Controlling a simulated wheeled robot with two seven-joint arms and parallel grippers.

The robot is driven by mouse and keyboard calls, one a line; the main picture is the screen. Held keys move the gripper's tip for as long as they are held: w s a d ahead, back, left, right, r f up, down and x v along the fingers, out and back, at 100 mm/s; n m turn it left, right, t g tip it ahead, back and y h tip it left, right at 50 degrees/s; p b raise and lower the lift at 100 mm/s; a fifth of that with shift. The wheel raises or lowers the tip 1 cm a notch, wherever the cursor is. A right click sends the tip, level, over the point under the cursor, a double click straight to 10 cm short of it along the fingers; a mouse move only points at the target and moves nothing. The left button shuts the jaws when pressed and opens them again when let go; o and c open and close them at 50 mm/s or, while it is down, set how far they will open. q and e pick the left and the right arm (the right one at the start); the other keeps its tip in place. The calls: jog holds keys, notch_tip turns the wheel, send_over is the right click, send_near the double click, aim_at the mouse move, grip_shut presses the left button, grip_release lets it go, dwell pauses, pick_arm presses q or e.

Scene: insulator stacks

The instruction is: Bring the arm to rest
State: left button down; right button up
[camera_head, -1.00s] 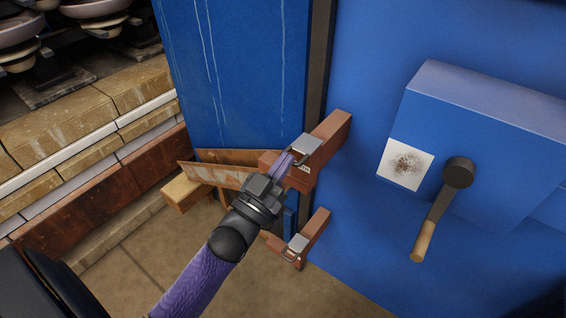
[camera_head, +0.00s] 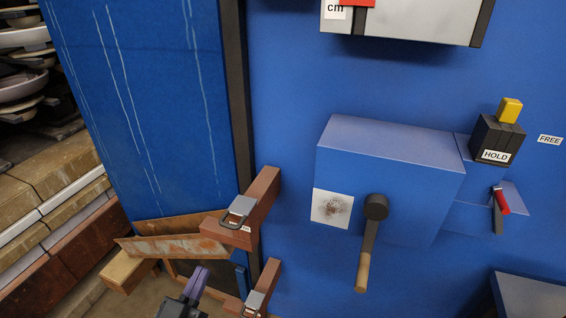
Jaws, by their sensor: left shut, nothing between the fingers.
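My left gripper (camera_head: 194,285) is at the bottom edge of the head view, with only its purple fingers and part of its dark body showing. Its fingers are shut with nothing between them. It is below the upper brown bracket (camera_head: 262,195) with a metal latch (camera_head: 239,211), and left of the lower brown bracket (camera_head: 265,282). It appears apart from the upper bracket. The rest of the left arm is out of the picture. My right gripper is not in view.
A blue wall carries a blue box (camera_head: 390,165) with a wooden-handled crank (camera_head: 367,245). To its right are a HOLD block (camera_head: 495,139) and a red-handled lever (camera_head: 500,205). Rusty plates (camera_head: 175,237) stick out at left. Shelves with stacked insulators (camera_head: 22,85) stand far left.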

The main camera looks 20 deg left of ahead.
pick_arm(q)
jog(key=s+d+f+g, duration=0.1)
jog(key=s+f+g, duration=0.2)
jog(key=f, duration=0.5)
jog(key=s+d+f+g+y, duration=0.15)
jog(key=f+g, duration=0.25)
jog(key=f, duration=0.4)
jog(key=s+f+g, duration=0.3)
jog(key=f, duration=0.5)
jog(key=s+d+f+m+g, duration=0.1)
jog(key=s+f+g, duration=0.4)
jog(key=s, duration=0.6)
jog(key=s+d+f+g, duration=0.1)
jog(key=s+f+g, duration=0.5)
jog(key=s, duration=0.6)
jog(key=shift+f+m, duration=0.4)
jog(key=shift+d, duration=0.1)
